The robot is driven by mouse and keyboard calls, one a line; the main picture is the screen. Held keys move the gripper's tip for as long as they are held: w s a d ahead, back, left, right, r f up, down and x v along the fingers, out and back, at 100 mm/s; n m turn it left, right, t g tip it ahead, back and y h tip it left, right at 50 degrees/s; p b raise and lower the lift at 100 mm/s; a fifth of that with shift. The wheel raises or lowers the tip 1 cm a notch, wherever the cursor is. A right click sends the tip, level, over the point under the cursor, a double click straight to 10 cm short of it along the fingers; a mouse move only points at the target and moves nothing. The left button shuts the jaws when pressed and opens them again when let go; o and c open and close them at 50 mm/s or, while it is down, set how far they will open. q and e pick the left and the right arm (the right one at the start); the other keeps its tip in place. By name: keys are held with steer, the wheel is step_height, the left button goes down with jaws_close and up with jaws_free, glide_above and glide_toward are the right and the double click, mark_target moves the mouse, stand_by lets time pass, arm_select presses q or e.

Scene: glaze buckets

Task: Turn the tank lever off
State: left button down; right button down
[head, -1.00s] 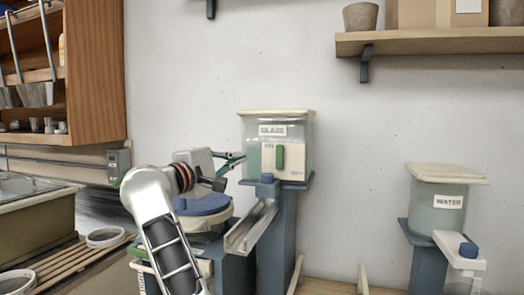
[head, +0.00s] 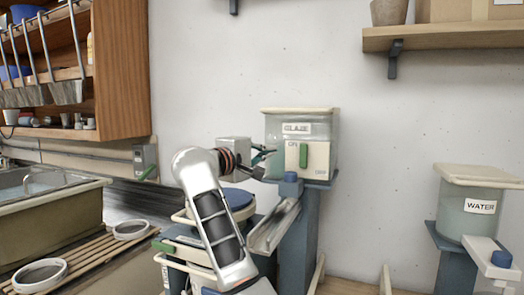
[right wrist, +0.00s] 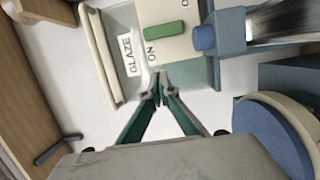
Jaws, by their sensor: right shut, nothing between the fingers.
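The glaze tank (head: 272,130) is a clear container with a cream lid and a "GLAZE" label, standing on a blue pedestal. Its cream plate (head: 320,153) is marked ON and OFF. The green lever (head: 304,155) stands upright on the plate, close to ON; it also shows in the right wrist view (right wrist: 165,29). My right gripper (head: 270,155) is just left of the plate, beside the lever and apart from it. In the right wrist view its green fingertips (right wrist: 158,86) meet, empty, near the ON mark. My left gripper is not in view.
A blue knob (head: 290,178) and a metal chute (head: 272,226) sit below the tank. A blue-lidded bucket (head: 237,199) stands under my right arm. The water tank (head: 465,212) is at right, a sink (head: 50,205) at left. Bare wall lies between the tanks.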

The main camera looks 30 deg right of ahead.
mark_target(297, 148)
steer(key=x, duration=0.3)
steer(key=shift+w+d+r+p, duration=0.15)
steer(key=shift+d+p, duration=0.2)
steer(key=shift+s+d+p, duration=0.35)
steer(key=shift+s+d, duration=0.5)
steer(key=shift+d, duration=0.25)
steer(key=shift+s+d, duration=0.4)
steer(key=shift+s, duration=0.1)
